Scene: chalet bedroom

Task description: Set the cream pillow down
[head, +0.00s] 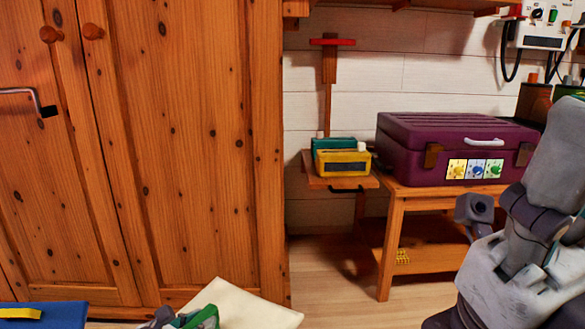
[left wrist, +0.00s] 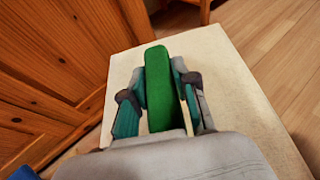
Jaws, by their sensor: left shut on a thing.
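The cream pillow (head: 245,304) is at the bottom of the head view, in front of the wooden wardrobe, cut off by the lower edge. In the left wrist view the pillow (left wrist: 218,75) lies flat below the fingers and fills the middle of the picture. My left gripper (head: 185,319) is at the pillow's left part. In the left wrist view the two fingers of my left gripper (left wrist: 162,90) are closed on a green upright grip (left wrist: 160,80) over the pillow. What lies under the pillow is hidden. My right arm shows at the right, but its fingertips do not.
The wardrobe (head: 190,150) fills the left. A blue thing (head: 60,313) with a yellow strip lies at bottom left. A purple case (head: 450,145) stands on a wooden bench (head: 390,245). A small shelf (head: 355,183) holds teal and yellow boxes. The floor (head: 345,280) between is clear.

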